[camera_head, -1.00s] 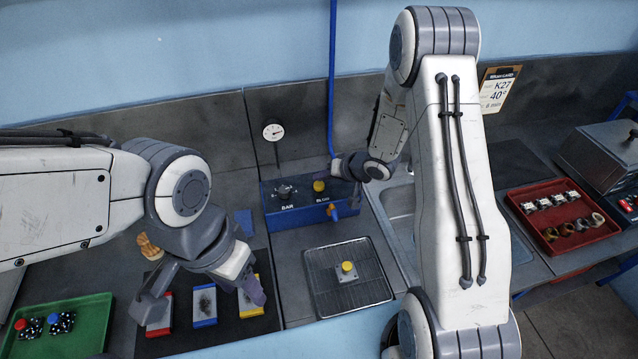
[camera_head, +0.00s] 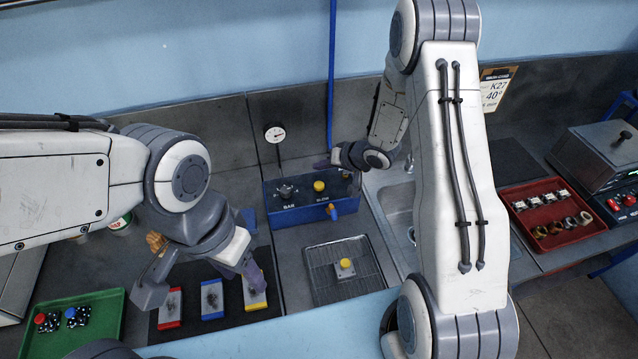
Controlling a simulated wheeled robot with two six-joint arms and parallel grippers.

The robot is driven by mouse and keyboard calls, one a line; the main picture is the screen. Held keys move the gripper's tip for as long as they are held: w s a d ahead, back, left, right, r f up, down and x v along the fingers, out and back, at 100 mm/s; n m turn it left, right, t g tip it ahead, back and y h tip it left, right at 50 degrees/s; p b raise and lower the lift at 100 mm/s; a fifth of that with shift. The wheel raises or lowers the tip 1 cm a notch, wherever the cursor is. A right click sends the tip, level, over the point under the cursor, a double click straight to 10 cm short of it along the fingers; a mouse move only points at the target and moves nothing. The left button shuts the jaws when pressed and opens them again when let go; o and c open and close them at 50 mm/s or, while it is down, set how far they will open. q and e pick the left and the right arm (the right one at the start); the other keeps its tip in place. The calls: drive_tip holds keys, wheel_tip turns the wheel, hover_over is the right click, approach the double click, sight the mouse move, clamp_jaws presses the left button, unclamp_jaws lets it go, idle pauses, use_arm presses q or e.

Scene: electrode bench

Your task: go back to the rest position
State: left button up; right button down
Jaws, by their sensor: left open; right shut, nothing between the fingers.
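My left gripper (camera_head: 204,286) is open, with its two dark fingers spread wide above the dark mat. Between and beside the fingers show the plates with coloured ends: a red one (camera_head: 169,322), a blue one (camera_head: 212,313) and a yellow one (camera_head: 256,303). No object is visible in its jaws. My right gripper (camera_head: 320,164) is shut and empty. It is beside the upper right of the blue box (camera_head: 300,215) with its yellow button; whether it touches the box is unclear. My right forearm hides part of the sink.
A green tray (camera_head: 110,318) with red and blue knobbed parts is at lower left. A wire rack (camera_head: 330,290) holds a yellow-topped block. A sink (camera_head: 400,205) lies behind my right arm. A red tray (camera_head: 590,236) with rings and a grey machine (camera_head: 600,150) stand at right.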

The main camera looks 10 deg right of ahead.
idle(0.4)
drive_tip(key=shift+a+b, duration=0.2)
drive_tip(key=shift+b, duration=0.1)
drive_tip(key=s+a+r+n+g+h+b, duration=0.2)
drive_tip(key=s+a+r+n+h+b, duration=0.2)
drive_tip(key=s+a+b, duration=0.5)
drive_tip(key=s+a+n+g+b, duration=0.2)
drive_tip(key=s+n+g+b, duration=0.2)
drive_tip(key=s, duration=2.1)
drive_tip(key=shift+s+r+n+g, duration=0.15)
drive_tip(key=shift+r+n+g, duration=0.1)
drive_tip(key=shift+n+g, duration=0.45)
